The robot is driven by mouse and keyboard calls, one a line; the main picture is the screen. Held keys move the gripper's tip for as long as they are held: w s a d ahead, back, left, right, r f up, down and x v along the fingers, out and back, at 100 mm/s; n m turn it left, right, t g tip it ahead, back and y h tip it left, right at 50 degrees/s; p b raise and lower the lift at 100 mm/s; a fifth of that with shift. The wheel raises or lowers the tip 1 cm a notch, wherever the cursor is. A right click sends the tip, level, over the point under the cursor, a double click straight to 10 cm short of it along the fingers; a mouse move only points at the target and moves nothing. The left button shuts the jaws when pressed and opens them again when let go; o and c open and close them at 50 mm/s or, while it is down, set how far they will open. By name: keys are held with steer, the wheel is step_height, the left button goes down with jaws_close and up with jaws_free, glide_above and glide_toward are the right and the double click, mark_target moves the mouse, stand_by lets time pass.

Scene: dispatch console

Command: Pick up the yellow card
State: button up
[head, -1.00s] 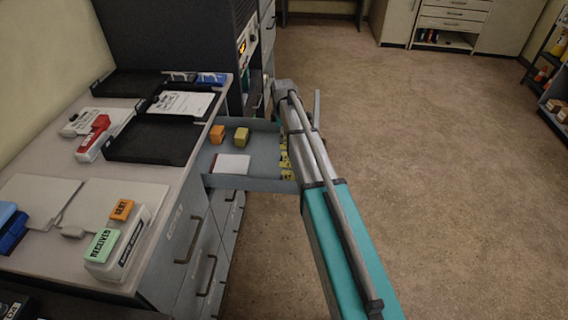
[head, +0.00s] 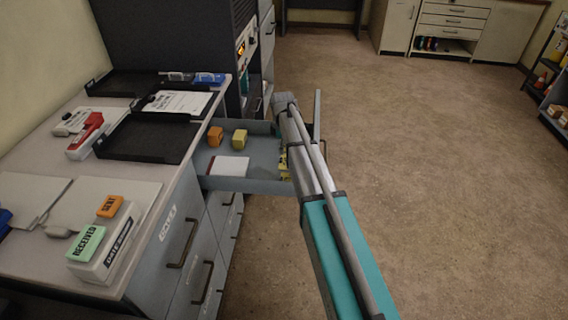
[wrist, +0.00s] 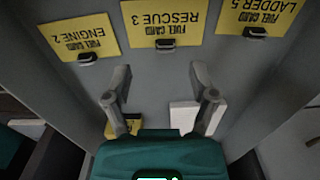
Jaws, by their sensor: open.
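Three yellow fuel cards with black upside-down lettering show in the wrist view: Engine 2 (wrist: 80,36), Rescue 3 (wrist: 163,22) and Ladder 5 (wrist: 262,12). Each has a small dark clip at its edge, against a grey panel. My gripper (wrist: 159,70) is open and empty. Its fingertips are below the Rescue 3 card in the picture, apart from it. In the head view the yellow cards (head: 284,163) are at the right end of the open drawer (head: 262,185), partly hidden by my arm. My gripper's fingers are hidden there.
An orange block (head: 216,137), a yellow block (head: 240,138) and a white pad (head: 228,166) lie in the drawer. The desk (head: 140,190) to the left holds black trays (head: 150,138) and stamps (head: 87,243). The floor to the right is clear.

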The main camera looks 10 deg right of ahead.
mark_target(282, 157)
steer(key=shift+f, duration=0.15)
steer(key=f+b, duration=0.3)
steer(key=shift+s+a, duration=0.1)
steer(key=shift+s, duration=0.15)
steer(key=shift+f+b, duration=1)
steer(key=shift+b, duration=0.1)
steer(key=c, duration=0.9)
